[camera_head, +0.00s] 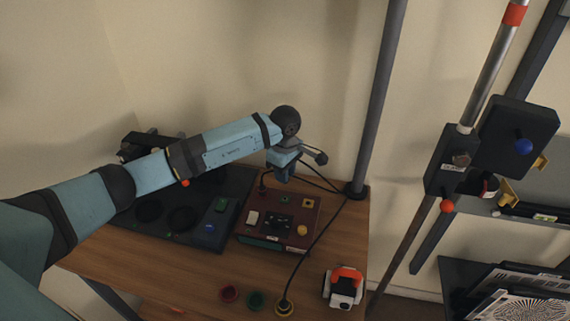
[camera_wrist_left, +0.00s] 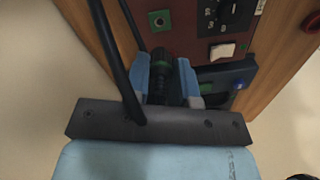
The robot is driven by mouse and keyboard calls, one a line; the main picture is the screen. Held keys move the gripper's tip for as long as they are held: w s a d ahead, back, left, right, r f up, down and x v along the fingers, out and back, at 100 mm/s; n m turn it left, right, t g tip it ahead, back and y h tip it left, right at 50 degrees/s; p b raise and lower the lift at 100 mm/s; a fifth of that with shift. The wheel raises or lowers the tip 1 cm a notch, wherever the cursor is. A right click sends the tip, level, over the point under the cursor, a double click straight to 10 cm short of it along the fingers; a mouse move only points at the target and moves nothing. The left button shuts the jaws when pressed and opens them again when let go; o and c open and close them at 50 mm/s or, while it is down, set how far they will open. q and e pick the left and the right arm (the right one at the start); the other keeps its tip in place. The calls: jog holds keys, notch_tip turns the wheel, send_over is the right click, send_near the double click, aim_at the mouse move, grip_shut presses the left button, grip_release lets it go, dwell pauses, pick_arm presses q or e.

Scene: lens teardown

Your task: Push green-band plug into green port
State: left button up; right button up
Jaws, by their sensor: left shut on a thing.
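My left gripper (camera_head: 283,176) is above the back edge of the dark red box (camera_head: 309,236). In the left wrist view the gripper (camera_wrist_left: 167,72) is shut on a dark plug (camera_wrist_left: 160,62) with a green band, its cable running close by. A green square port (camera_wrist_left: 159,20) on the red box lies just ahead of the plug, apart from it. In the head view a small green-framed port (camera_head: 286,199) shows on the box's top, near the gripper. The plug is mostly hidden by the fingers in the head view. My right gripper is not in view.
A dark panel (camera_head: 232,185) lies to the left. A white and orange object (camera_head: 344,287) stands at the right.

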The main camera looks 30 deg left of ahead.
pick_arm(q)
jog(key=shift+f, duration=0.1)
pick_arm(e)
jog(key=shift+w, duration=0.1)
pick_arm(q)
jog(key=shift+f, duration=0.1)
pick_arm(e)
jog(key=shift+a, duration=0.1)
pick_arm(q)
jog(key=shift+f, duration=0.15)
jog(key=b, duration=0.3)
send_over(285, 199)
jog(key=shift+f, duration=2.6)
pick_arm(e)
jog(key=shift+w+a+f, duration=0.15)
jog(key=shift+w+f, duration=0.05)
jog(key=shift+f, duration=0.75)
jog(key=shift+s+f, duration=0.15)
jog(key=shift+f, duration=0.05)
pick_arm(q)
jog(key=shift+w+b, duration=0.1)
jog(key=shift+b, duration=0.45)
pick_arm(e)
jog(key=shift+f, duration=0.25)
pick_arm(q)
jog(key=shift+f+b, duration=0.45)
jog(key=shift+f, duration=0.15)
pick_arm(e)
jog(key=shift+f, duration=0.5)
